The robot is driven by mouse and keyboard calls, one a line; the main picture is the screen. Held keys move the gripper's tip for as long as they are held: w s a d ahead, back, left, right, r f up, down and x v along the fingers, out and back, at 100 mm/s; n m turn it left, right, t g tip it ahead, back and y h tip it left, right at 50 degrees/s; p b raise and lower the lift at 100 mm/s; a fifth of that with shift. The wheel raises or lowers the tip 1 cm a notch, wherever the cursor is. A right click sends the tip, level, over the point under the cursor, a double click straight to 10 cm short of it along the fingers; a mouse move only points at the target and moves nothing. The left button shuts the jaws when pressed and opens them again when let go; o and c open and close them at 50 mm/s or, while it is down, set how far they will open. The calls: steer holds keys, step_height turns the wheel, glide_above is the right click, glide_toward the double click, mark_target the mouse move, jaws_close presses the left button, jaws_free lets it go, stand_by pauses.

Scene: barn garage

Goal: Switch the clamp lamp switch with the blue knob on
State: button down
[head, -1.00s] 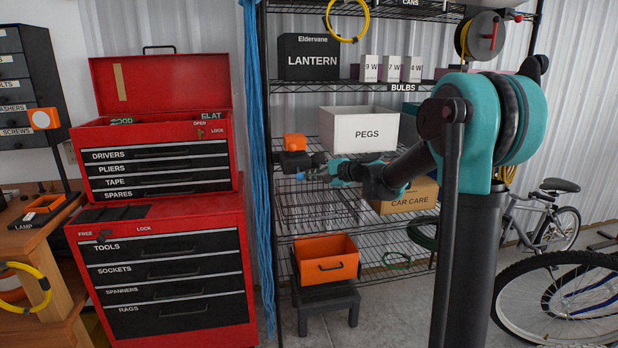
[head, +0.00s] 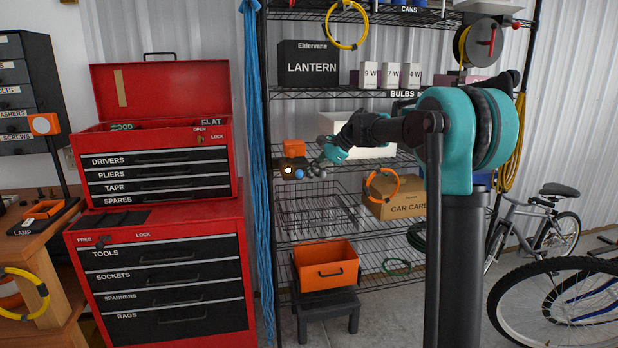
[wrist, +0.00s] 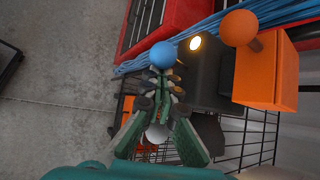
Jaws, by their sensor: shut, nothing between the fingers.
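A blue knob (wrist: 163,55) sticks out beside a dark switch box (wrist: 210,80); in the head view the knob (head: 299,173) is in front of the box on the middle wire shelf. A small round light (wrist: 195,43) glows on the box, and it also shows lit in the head view (head: 287,170). My gripper (wrist: 170,88) is shut and empty, fingertips right by the blue knob; I cannot tell whether they touch it. In the head view my gripper (head: 316,166) is just right of the knob. An orange-and-white lamp head (head: 43,123) stands at far left; whether it is lit is unclear.
An orange box (wrist: 266,75) with an orange knob (wrist: 240,28) adjoins the dark box. Blue cords (head: 257,150) hang to the left. The white pegs bin (head: 374,152) is behind my arm. An orange bin (head: 327,282) sits below on a black stool (head: 328,302).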

steer(key=shift+r, duration=0.8)
steer(key=shift+r, duration=0.1)
